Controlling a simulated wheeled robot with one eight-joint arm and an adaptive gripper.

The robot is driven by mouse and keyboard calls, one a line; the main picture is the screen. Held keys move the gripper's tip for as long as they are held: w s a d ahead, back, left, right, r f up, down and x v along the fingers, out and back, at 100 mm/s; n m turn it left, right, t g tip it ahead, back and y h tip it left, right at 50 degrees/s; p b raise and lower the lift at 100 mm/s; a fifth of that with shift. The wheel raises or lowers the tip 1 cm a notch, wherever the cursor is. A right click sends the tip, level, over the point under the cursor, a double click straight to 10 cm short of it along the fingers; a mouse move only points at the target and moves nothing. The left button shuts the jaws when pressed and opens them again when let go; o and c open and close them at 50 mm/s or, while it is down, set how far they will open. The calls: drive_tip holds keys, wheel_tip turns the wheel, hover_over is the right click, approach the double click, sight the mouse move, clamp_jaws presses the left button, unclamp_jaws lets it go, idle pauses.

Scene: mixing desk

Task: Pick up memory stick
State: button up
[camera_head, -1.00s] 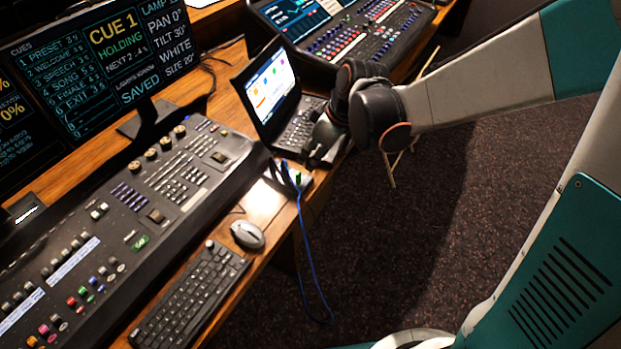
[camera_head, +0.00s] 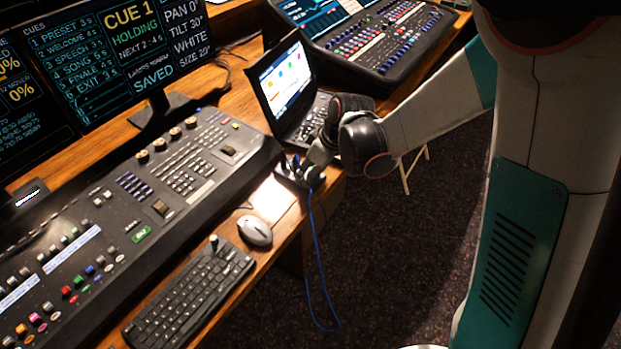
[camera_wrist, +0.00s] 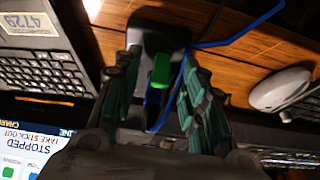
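In the wrist view the memory stick (camera_wrist: 161,70) is a small green piece standing in a dark hub (camera_wrist: 158,36). A blue cable runs out of the hub to the right. My gripper (camera_wrist: 158,62) is open, with one ribbed finger on each side of the stick and a visible gap at each side. In the head view my gripper (camera_head: 297,172) is low over the desk edge at the hub and covers most of it. The stick cannot be made out there.
A laptop (camera_head: 288,88) stands close behind my gripper. A mouse (camera_head: 256,231) and a keyboard (camera_head: 190,293) lie nearer, beside a large mixing console (camera_head: 140,205). The blue cable (camera_head: 318,265) hangs off the desk edge.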

drive_tip(key=shift+w+f, duration=0.1)
drive_tip(key=shift+f, duration=0.15)
drive_tip(key=shift+r, duration=0.1)
drive_tip(key=c, duration=0.8)
